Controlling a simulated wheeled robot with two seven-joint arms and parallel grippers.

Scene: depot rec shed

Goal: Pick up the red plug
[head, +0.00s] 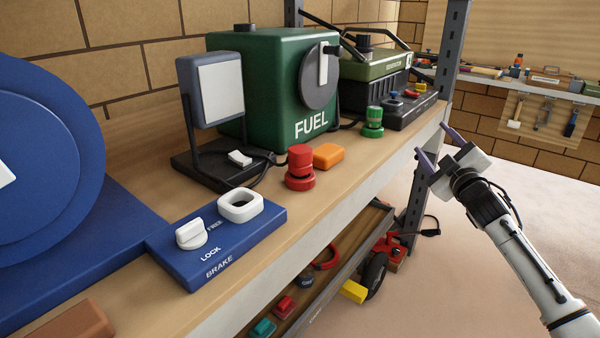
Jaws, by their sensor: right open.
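The red plug (300,168), a short ribbed cylinder on a wider round red base, stands upright on the wooden shelf top near its front edge. It is in front of the green fuel box and just left of an orange block. My right gripper (434,145) is off to the right, past the shelf's front edge and well apart from the plug. Its two purple-tipped fingers are spread with nothing between them. My left gripper is not in view.
A green FUEL box (262,85), a lamp-like panel (218,95), an orange block (328,156) and a green plug (373,122) stand around the plug. A blue BRAKE panel (215,262) lies nearer. A grey post (438,100) rises behind my gripper.

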